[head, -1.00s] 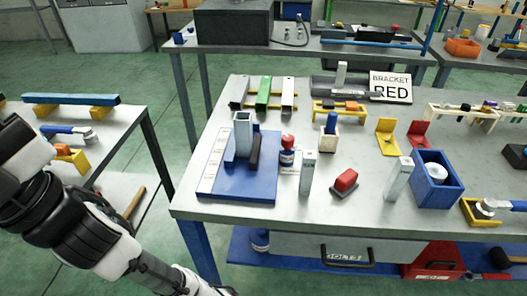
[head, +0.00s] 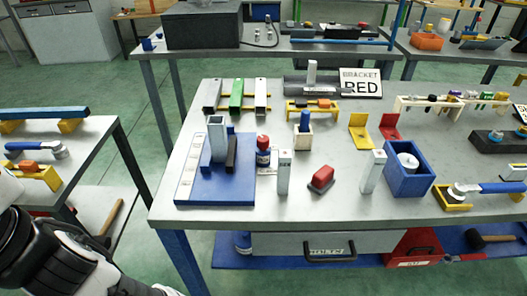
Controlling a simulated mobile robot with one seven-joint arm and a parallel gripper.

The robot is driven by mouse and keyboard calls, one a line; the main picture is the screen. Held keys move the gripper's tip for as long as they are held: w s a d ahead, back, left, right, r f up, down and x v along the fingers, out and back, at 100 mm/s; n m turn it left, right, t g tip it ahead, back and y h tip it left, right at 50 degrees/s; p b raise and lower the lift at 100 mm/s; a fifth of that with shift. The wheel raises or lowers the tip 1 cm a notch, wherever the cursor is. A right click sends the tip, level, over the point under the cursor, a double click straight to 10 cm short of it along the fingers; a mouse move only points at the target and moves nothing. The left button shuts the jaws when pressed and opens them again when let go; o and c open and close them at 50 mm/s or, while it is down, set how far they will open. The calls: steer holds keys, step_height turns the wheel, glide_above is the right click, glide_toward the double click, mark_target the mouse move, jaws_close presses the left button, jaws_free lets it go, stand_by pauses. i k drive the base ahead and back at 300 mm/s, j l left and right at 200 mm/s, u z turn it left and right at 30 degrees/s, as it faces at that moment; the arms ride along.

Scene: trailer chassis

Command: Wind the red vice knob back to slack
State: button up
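A blue base plate (head: 214,190) lies at the left of the main table, with a pale marked strip along its left side. A grey square tube (head: 217,140) stands upright on it beside a dark block (head: 231,152) and a blue upright piece, which may be the vice. A red round top (head: 263,142) shows just right of the plate, on a blue-and-white body; I cannot tell whether this is the vice knob or a bottle cap. My arm is at the lower left, apart from all of these. My gripper is outside the frame.
A red block (head: 322,179) sits between two upright grey posts (head: 284,172) near the front of the table (head: 290,210). A blue box (head: 408,178) and yellow trays stand to the right. A "BRACKET RED" sign (head: 361,84) is behind. A side table (head: 85,145) stands left, across a floor gap.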

mark_target(262, 141)
steer(key=l+u, duration=0.4)
steer(key=k+l+u, duration=0.1)
steer(key=l+u, duration=0.25)
steer(key=l, duration=0.2)
steer(key=k+l+u, duration=0.1)
steer(key=l+u, duration=0.3)
steer(key=i+l, duration=0.1)
steer(key=i, duration=0.4)
